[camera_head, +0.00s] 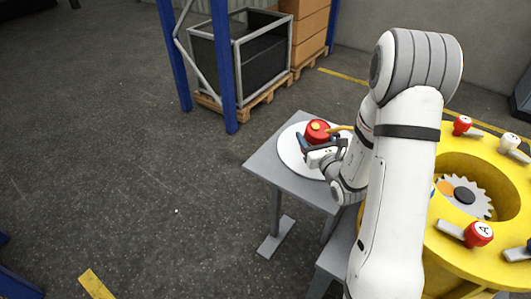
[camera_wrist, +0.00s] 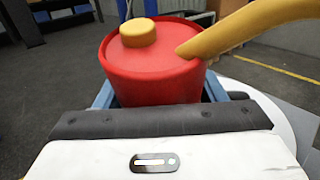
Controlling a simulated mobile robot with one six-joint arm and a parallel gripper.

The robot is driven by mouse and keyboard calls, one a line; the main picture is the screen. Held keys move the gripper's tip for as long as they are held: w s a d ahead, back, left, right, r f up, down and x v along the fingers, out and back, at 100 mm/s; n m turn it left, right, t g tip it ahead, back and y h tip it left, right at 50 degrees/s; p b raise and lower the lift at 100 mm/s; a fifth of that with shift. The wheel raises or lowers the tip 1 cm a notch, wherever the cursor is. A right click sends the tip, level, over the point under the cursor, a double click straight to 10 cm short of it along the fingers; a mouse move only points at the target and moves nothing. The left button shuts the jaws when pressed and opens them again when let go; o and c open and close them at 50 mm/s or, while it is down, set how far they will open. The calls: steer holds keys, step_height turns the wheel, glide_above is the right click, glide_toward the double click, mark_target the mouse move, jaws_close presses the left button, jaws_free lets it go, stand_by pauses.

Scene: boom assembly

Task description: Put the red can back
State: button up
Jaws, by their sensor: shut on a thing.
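The red can (camera_head: 318,130) has a yellow cap and a yellow spout pointing right. It stands upright at a white round plate (camera_head: 289,149) on a small grey table (camera_head: 262,163). My gripper (camera_head: 311,146) is shut on the can from the near side. In the wrist view the red can (camera_wrist: 150,65) fills the space between the blue fingers of my gripper (camera_wrist: 158,95). The can's lower part is hidden by my gripper, so I cannot tell whether its base touches the plate.
A yellow round machine (camera_head: 450,245) with red and white knobs and a toothed wheel stands at the right, close to my arm. A metal-framed crate (camera_head: 238,60) and a blue rack post (camera_head: 222,70) stand behind the table. The floor at left is clear.

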steer(key=shift+w+d, duration=0.45)
steer(key=shift+w, duration=0.1)
steer(key=shift+d+h, duration=0.2)
steer(key=shift+h, duration=0.1)
steer(key=shift+s+r, duration=0.1)
steer(key=shift+s, duration=0.05)
steer(key=w+a+n+g+y+b, duration=0.3)
steer(key=a+n+g+y+b, duration=0.25)
steer(key=a+b, duration=0.6)
steer(key=shift+g+y, duration=0.25)
steer(key=f, duration=0.3)
steer(key=a+f+p, duration=0.1)
steer(key=f, duration=0.2)
steer(key=a+f, duration=0.1)
steer(key=f, duration=0.2)
steer(key=shift+a+p, duration=0.1)
steer(key=shift+p, duration=0.25)
steer(key=shift+f, duration=0.2)
steer(key=o, duration=1.7)
steer(key=shift+r, duration=0.1)
